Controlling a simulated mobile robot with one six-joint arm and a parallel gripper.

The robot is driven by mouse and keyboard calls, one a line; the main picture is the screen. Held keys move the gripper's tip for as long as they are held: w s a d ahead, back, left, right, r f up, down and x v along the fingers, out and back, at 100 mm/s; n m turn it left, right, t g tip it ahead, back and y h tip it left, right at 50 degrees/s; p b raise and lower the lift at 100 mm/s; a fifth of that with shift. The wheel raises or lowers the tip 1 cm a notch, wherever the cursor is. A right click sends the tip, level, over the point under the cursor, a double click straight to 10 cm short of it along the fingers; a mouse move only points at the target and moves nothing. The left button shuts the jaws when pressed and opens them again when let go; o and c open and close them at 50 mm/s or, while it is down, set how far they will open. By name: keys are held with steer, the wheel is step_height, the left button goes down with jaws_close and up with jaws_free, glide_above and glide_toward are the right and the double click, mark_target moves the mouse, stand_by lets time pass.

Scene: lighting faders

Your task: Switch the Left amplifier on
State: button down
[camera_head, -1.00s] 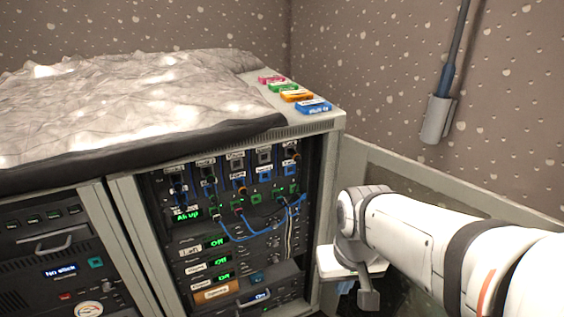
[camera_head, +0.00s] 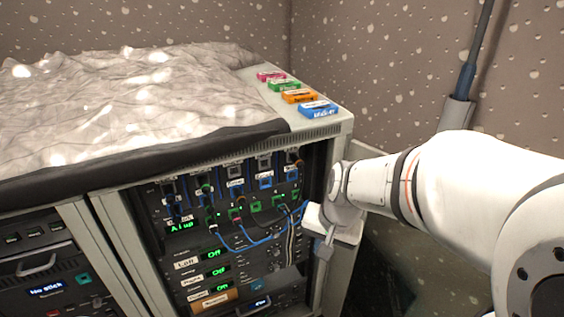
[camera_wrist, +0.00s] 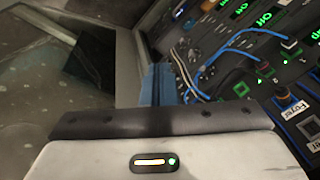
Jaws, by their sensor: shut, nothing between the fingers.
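The Left amplifier (camera_head: 187,263) is a dark rack row with a white "Left" label and a green display reading "Off" (camera_head: 213,254). It sits below the patch cables in the open rack. Two similar rows below it also show green "Off" displays (camera_head: 219,271). My gripper (camera_head: 324,248) is at the rack's right edge, to the right of the Left row and apart from it. In the wrist view, its blue-grey fingers (camera_wrist: 158,84) are together and empty, beside the tilted rack face. The Left row's switch is too small to make out.
Blue patch cables (camera_head: 245,243) hang across the rack front, near my gripper. Coloured boxes (camera_head: 298,97) lie on the cabinet top, beside a crumpled grey cover (camera_head: 110,95). A second rack unit (camera_head: 45,265) reads "No stick" at left. A holder (camera_head: 457,112) is on the right wall.

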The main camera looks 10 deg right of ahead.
steer(key=w+d+f+m+t, duration=0.1)
steer(key=w+d+f+m, duration=0.1)
steer(key=w, duration=0.4)
steer(key=w+d+f+m+t, duration=0.1)
steer(key=w+f+m, duration=0.3)
steer(key=w+m, duration=0.3)
steer(key=shift+d+m+p, duration=0.3)
steer(key=shift+d+p, duration=0.1)
steer(key=w+a+f+b, duration=0.2)
steer(key=w+f+b, duration=0.1)
steer(key=w+f, duration=0.4)
steer(key=shift+x, duration=0.9)
steer(key=shift+a, duration=0.2)
